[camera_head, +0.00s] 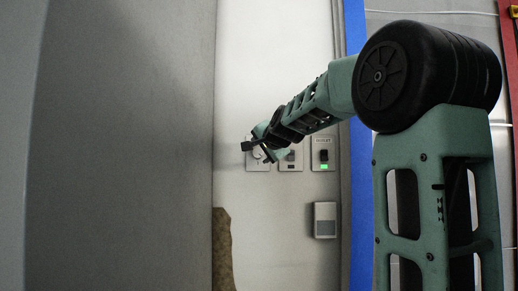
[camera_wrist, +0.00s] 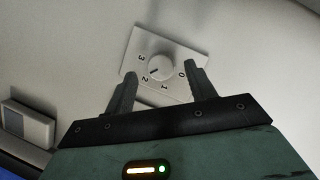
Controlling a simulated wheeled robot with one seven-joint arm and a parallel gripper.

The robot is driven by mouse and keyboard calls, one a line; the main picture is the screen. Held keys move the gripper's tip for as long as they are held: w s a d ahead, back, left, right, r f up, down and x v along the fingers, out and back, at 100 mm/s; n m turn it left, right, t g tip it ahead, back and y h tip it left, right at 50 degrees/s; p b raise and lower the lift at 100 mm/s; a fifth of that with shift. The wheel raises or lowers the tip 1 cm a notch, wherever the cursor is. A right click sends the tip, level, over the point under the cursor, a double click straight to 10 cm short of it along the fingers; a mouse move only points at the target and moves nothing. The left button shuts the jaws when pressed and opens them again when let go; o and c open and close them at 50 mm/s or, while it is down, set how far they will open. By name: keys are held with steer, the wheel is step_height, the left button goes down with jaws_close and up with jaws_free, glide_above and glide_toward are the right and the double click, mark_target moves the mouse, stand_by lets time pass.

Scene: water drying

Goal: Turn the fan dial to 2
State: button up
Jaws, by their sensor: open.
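The fan dial (camera_wrist: 158,66) is a round white knob on a light wall plate (camera_wrist: 187,58) marked 0, 1, 2 and 3. Its dark pointer mark faces the lower left, roughly toward the 2. My gripper (camera_wrist: 160,69) is open, with one fingertip on each side of the knob in the picture; I cannot tell whether either touches it. In the head view my gripper (camera_head: 257,148) is at the leftmost wall plate (camera_head: 250,166) and covers part of it.
Two switch plates sit right of the dial plate: a middle one (camera_head: 291,167) and one with a green light (camera_head: 323,167). A grey wall box (camera_head: 325,220) is below; a box also shows in the wrist view (camera_wrist: 28,124). A large grey surface (camera_head: 120,140) fills the left.

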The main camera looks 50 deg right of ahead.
mark_target(258, 153)
steer(key=shift+x, duration=1.2)
steer(key=c, duration=1)
steer(key=shift+o, duration=0.2)
steer(key=p, duration=0.3)
steer(key=shift+r+g, duration=0.3)
steer(key=shift+r, duration=0.05)
steer(key=n+p, duration=0.1)
steer(key=p, duration=0.2)
steer(key=shift+p, duration=1.05)
steer(key=shift+f+n+p, duration=0.3)
steer(key=shift+p, duration=0.25)
steer(key=o, duration=1)
steer(key=shift+c, duration=0.2)
